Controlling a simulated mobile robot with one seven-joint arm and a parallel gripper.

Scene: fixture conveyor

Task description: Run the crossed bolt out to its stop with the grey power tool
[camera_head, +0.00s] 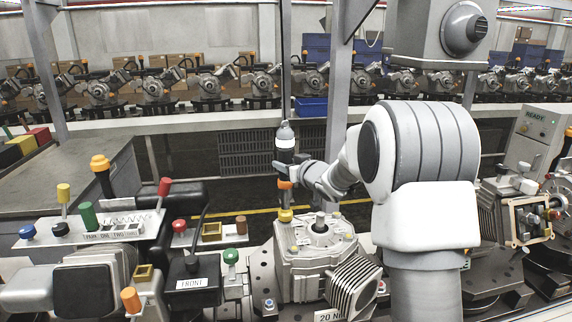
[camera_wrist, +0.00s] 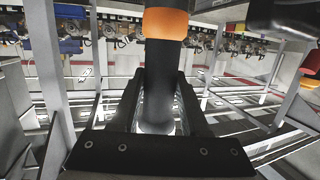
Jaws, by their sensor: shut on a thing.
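My gripper (camera_head: 283,170) is shut on the grey power tool (camera_head: 285,132), which has a grey top, a black body and an orange band. The tool hangs upright above the near housing (camera_head: 305,262). In the wrist view, the tool (camera_wrist: 165,70) stands between the two black fingers of my gripper (camera_wrist: 160,108), its orange band at the top. A yellow cap (camera_head: 285,215) on the housing is below the tool, with a visible gap between them. A grey stub (camera_head: 320,222) stands beside it. I cannot make out a cross on any bolt.
An orange-topped black tool (camera_head: 100,165) stands at the left by a panel of coloured knobs (camera_head: 95,228). A FRONT-labelled box (camera_head: 192,285) lies left of the housing. A post (camera_head: 340,90) rises behind the tool. A READY box (camera_head: 538,135) is at the right.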

